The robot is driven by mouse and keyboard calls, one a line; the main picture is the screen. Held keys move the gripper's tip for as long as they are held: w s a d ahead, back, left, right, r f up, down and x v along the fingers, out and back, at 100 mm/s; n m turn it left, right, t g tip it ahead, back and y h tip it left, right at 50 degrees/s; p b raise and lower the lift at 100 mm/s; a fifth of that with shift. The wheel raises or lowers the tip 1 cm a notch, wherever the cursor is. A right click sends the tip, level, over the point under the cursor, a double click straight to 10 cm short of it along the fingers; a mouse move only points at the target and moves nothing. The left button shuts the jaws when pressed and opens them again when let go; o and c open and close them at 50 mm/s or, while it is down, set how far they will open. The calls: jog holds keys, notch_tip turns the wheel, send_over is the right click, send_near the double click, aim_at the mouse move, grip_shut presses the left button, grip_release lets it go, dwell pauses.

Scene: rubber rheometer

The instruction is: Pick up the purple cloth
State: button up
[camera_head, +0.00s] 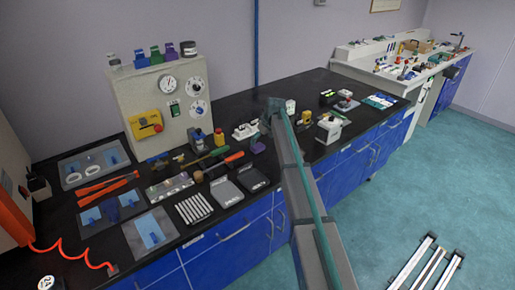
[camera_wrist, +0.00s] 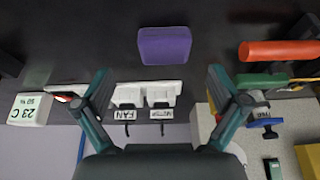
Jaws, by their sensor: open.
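The purple cloth (camera_wrist: 164,46) shows in the wrist view as a small folded block on the black bench top, at the upper middle. In the head view the cloth (camera_head: 257,148) is a small purple patch beside my arm. My gripper (camera_wrist: 158,75) is open and empty, with its teal fingers spread wide. In the wrist view the cloth lies above the line of the fingertips, not between them. In the head view my gripper (camera_head: 275,103) is above the bench, behind the cloth; its fingers are hard to make out.
A white double switch box (camera_wrist: 146,94) labelled FAN lies between the fingers in the wrist view. A white display (camera_wrist: 31,109) is at left. Red-handled (camera_wrist: 280,50) and green-handled (camera_wrist: 262,81) tools lie right of the cloth. The black bench (camera_wrist: 70,40) is bare left of the cloth.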

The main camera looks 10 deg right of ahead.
aim_at(258, 145)
jog(key=shift+a+p+x, duration=0.1)
jog(key=shift+p+x, duration=0.35)
jog(key=shift+x, duration=0.8)
jog(key=shift+a+p+x, duration=0.15)
jog(key=shift+p+x, duration=0.3)
jog(key=shift+x, duration=0.85)
jog(key=shift+s, duration=0.15)
jog(key=c, duration=1)
jog(key=shift+r, duration=0.15)
jog(key=shift+c, duration=0.2)
jog(key=shift+r+b, duration=0.5)
jog(key=shift+r, duration=0.05)
jog(key=s+r+b, duration=0.4)
jog(key=s+r, duration=0.7)
jog(key=s, duration=0.3)
jog(key=shift+r, duration=0.35)
